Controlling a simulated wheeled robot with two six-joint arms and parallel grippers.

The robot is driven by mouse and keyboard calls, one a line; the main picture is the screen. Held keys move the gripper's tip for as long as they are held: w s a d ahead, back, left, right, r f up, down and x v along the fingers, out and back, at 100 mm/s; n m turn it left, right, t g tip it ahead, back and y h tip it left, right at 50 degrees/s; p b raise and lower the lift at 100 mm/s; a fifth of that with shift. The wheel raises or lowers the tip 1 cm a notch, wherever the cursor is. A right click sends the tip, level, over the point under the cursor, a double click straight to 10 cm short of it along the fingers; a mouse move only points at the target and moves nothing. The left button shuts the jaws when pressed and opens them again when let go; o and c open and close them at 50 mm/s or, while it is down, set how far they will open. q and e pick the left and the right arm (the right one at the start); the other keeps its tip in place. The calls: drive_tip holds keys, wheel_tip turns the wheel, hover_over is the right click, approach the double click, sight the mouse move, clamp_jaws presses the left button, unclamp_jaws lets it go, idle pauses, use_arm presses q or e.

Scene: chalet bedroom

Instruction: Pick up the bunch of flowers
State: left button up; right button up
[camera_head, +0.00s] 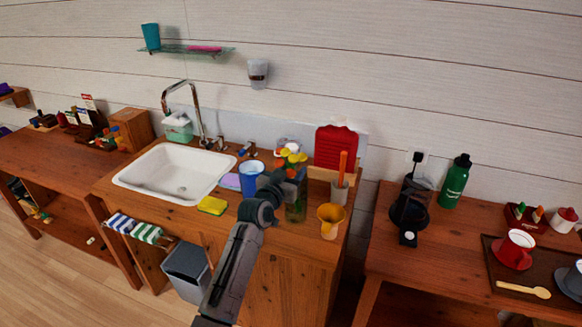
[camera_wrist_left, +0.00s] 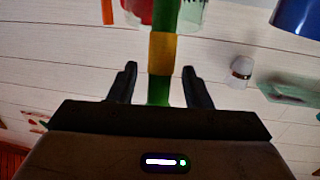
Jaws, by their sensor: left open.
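The bunch of flowers (camera_head: 291,156), with yellow, orange and red heads, stands at the back of the washstand, right of the blue cup. Below it, a greenish glass vase (camera_head: 296,210) is partly hidden by my arm. My left gripper (camera_head: 286,184) is in front of the bunch, and its fingers are partly hidden there. In the left wrist view, green stems with a yellow band (camera_wrist_left: 162,55) show between the two open fingers (camera_wrist_left: 160,82), with a gap on each side. The flower heads are not clear in that view. My right gripper is not in view.
The blue cup (camera_head: 251,176) and sponge (camera_head: 212,205) are left of the gripper. A yellow cup (camera_head: 330,218) and a grey holder with an orange stick (camera_head: 340,190) are close on the right. The white sink (camera_head: 176,172) is farther left.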

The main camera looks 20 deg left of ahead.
use_arm(q)
drive_tip(key=shift+s, duration=0.1)
clamp_jaws()
